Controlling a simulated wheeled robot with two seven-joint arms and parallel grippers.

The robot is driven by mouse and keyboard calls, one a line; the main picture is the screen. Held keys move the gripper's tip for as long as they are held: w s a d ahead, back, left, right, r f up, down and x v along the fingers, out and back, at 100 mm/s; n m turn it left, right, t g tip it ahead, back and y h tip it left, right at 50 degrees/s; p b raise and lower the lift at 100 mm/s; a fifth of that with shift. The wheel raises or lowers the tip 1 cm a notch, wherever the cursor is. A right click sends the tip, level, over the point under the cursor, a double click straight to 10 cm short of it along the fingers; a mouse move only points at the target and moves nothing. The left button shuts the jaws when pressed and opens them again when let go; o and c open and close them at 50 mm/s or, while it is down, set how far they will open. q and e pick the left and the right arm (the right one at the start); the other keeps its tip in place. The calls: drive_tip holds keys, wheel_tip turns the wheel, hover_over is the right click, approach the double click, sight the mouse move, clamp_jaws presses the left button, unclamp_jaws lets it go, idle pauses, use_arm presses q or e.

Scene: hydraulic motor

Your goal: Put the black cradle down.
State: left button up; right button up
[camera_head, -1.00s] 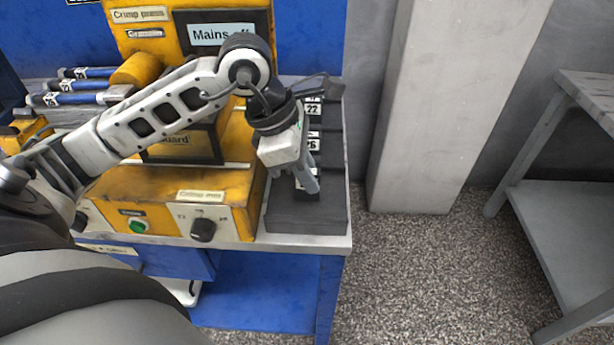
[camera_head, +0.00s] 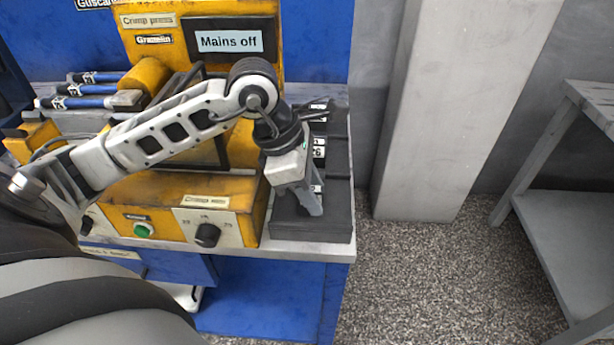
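A black rack with white number labels (camera_head: 338,160) stands on the bench to the right of the yellow crimp press; it has a wide, flat front part. My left gripper (camera_head: 308,205) points down over this front part, with its fingertips low and close to the black surface. The fingers look near each other, but the space between them is mostly hidden. I cannot make out a separate black cradle in the fingers, nor tell whether the tips touch the rack. My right gripper is not in view.
The yellow crimp press (camera_head: 150,200) with a green button and black knob stands left of the rack. Blue-handled tools (camera_head: 85,90) lie at the back left. The bench's right edge is close to the rack. A grey pillar (camera_head: 430,130) and grey table (camera_head: 570,200) stand farther right.

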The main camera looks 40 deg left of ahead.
use_arm(q)
drive_tip(key=v, duration=1.2)
drive_tip(key=shift+r, duration=0.15)
